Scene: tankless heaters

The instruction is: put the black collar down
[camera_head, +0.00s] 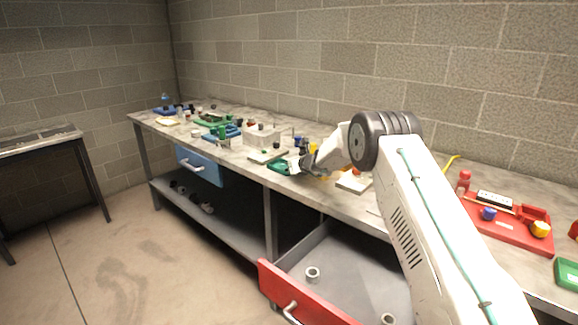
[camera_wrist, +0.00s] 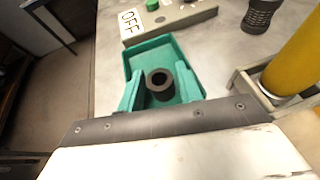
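The black collar (camera_wrist: 160,84) is a short dark ring, seen from above with its hole showing in the wrist view. My gripper (camera_wrist: 160,82) has a teal finger on each side of it and appears shut on it. Behind and below the collar is an open teal tray (camera_wrist: 147,55), which also shows in the head view (camera_head: 278,167). The collar lies over the tray's floor; I cannot tell whether it touches it. In the head view my gripper (camera_head: 302,166) is low over the bench beside this tray, and the collar cannot be made out there.
A grey panel with an OFF label (camera_wrist: 131,21) and green button lies beyond the tray. A yellow cylinder (camera_wrist: 296,62) stands in a holder at right, with a black knurled part (camera_wrist: 259,14) behind. A red drawer (camera_head: 305,300) is open below the bench.

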